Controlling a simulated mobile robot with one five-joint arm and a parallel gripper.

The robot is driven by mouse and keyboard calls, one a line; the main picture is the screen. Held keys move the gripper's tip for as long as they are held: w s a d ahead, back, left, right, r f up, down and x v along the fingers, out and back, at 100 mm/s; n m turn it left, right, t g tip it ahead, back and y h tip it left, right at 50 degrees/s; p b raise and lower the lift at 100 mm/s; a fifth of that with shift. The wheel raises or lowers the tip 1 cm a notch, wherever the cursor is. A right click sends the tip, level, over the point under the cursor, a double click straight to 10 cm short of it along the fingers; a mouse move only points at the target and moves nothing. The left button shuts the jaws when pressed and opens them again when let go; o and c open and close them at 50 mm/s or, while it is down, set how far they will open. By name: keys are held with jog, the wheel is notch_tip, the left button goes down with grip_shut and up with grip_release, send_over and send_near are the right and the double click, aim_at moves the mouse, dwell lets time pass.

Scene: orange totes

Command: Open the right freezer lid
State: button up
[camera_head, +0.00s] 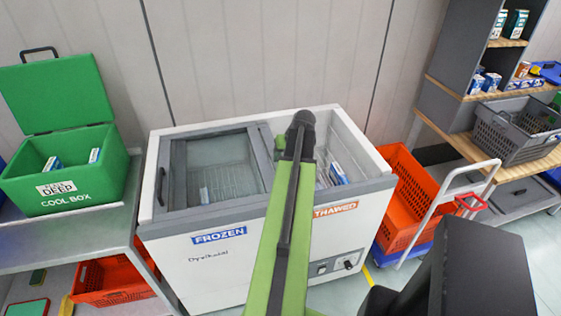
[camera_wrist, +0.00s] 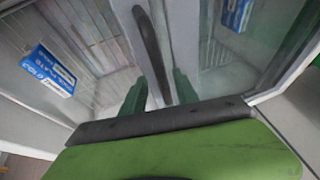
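The white chest freezer (camera_head: 215,265) stands ahead, labelled FROZEN on the left and THAWED on the right. A grey-framed glass lid (camera_head: 220,165) covers its left part. On the right, a blue-and-white box shows inside (camera_head: 338,173); my arm hides part of this side. In the wrist view, a dark curved handle (camera_wrist: 150,45) runs along a pale frame strip. The fingers of my gripper (camera_wrist: 160,90) stand apart on either side of the handle's near end, with pale frame showing between them. In the head view my gripper (camera_head: 300,122) is over the freezer's far right part.
An open green cool box (camera_head: 70,185) stands on a table at left. An orange crate (camera_head: 405,205) on a trolley stands close to the freezer's right side. Shelves with a grey basket (camera_head: 515,130) are farther right. Another blue box (camera_wrist: 48,70) lies inside in the wrist view.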

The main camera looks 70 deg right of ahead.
jog(key=p+v, duration=1.5)
jog(key=v, duration=0.2)
jog(key=shift+r+p, duration=0.2)
jog(key=shift+p, duration=0.2)
jog(key=shift+s, duration=0.1)
